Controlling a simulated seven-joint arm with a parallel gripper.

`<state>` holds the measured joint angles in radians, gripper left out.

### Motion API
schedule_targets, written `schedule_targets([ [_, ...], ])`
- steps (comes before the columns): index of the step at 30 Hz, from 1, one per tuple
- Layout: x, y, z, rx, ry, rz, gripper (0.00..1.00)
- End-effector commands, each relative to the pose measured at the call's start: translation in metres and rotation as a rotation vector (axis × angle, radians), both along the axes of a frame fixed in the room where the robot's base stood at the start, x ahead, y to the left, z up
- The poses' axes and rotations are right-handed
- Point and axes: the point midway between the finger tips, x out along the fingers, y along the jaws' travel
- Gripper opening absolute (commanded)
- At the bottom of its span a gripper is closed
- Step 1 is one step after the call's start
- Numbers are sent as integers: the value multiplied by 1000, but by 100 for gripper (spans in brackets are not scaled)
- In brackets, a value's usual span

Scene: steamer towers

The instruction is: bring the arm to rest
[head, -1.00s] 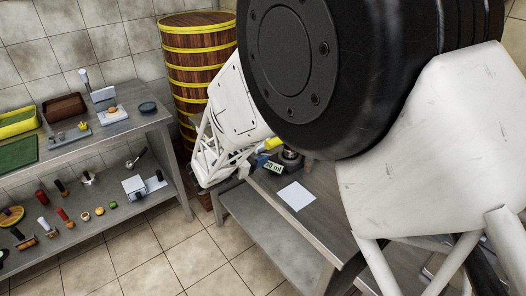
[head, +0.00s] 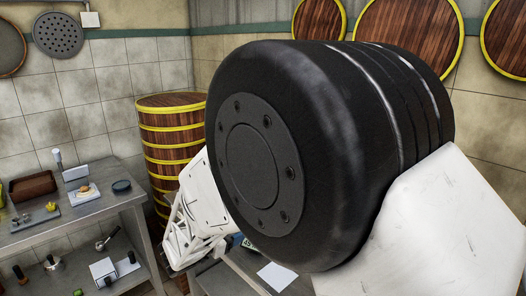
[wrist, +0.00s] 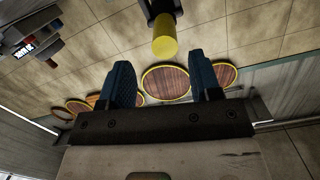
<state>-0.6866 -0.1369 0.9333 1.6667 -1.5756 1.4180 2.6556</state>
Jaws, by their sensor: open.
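My gripper (wrist: 163,82) shows in the wrist view, with two blue fingers spread apart and no object held between them. A yellow cylinder (wrist: 164,48) on a dark mount stands just beyond the fingertips; I cannot tell how far away it is. In the head view my black arm joint and white links fill the middle and right.
A tall stack of wooden steamers (head: 172,135) with yellow bands stands in the corner. A metal shelf (head: 75,232) with small items is at left. A white sheet (head: 277,276) lies on the right bench. Round wooden lids (head: 408,40) hang on the wall.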

Motion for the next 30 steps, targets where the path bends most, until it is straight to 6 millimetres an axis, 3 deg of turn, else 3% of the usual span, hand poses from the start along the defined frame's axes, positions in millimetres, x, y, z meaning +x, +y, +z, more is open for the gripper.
schedule_targets([
  [10,22,-33,38,27,10,-81,58],
  [20,1,-91,63,10,237,-167,58],
  [30,-54,-180,100,53,638,-220,58],
])
